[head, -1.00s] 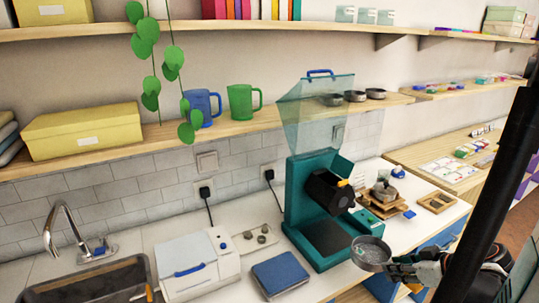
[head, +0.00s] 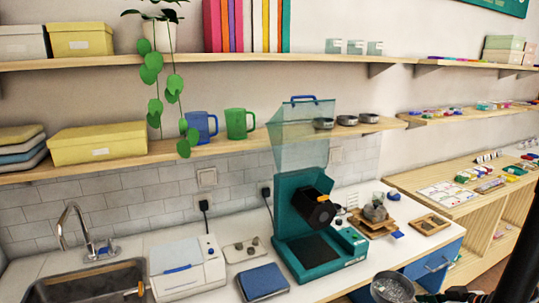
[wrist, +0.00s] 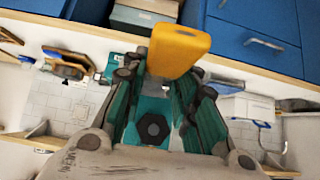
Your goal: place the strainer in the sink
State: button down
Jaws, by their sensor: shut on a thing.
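The strainer (head: 392,288) is a round grey bowl with a dark mesh inside, low at the right of the head view, in front of the counter. My gripper (head: 455,295) is beside it, partly cut off by the bottom edge. In the wrist view, my gripper (wrist: 158,85) has its fingers around a yellow-orange handle (wrist: 178,48), which looks like the strainer's. The strainer's bowl is not clear in that view. The sink (head: 75,288) is a dark basin in the counter at the far left, under a chrome tap (head: 75,232).
Between strainer and sink, a teal machine with a clear hopper (head: 312,225), a blue flat box (head: 262,282) and a white appliance (head: 187,268) stand on the counter. An orange-tipped item (head: 140,289) shows at the sink's right edge. A shelf (head: 90,173) hangs above.

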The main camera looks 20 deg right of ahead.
aim_at(378, 298)
jog(key=shift+s+d, duration=0.1)
jog(key=shift+s, duration=0.15)
jog(key=shift+w+a+f, duration=0.25)
jog(key=shift+w, duration=0.2)
jog(key=shift+w+a+f, duration=0.2)
jog(key=shift+w+f, duration=0.05)
jog(key=shift+w, duration=0.2)
jog(key=shift+m, duration=0.3)
jog(key=w+a+f, duration=0.1)
jog(key=w+a, duration=0.1)
jog(key=w+a+f, duration=0.1)
jog(key=w+a, duration=0.1)
jog(key=w, duration=0.1)
jog(key=w+a+f+b, duration=0.1)
jog(key=w+a, duration=0.1)
jog(key=w, duration=0.1)
jog(key=shift+w, duration=0.25)
jog(key=w+a+b, duration=0.1)
jog(key=w+a, duration=0.6)
jog(key=a, duration=0.5)
jog(key=w+a, duration=0.8)
jog(key=a, duration=0.5)
jog(key=shift+w+a+h+b, duration=0.2)
jog(key=shift+w+h+b, duration=0.1)
jog(key=shift+h+b, duration=0.1)
jog(key=shift+f, duration=0.15)
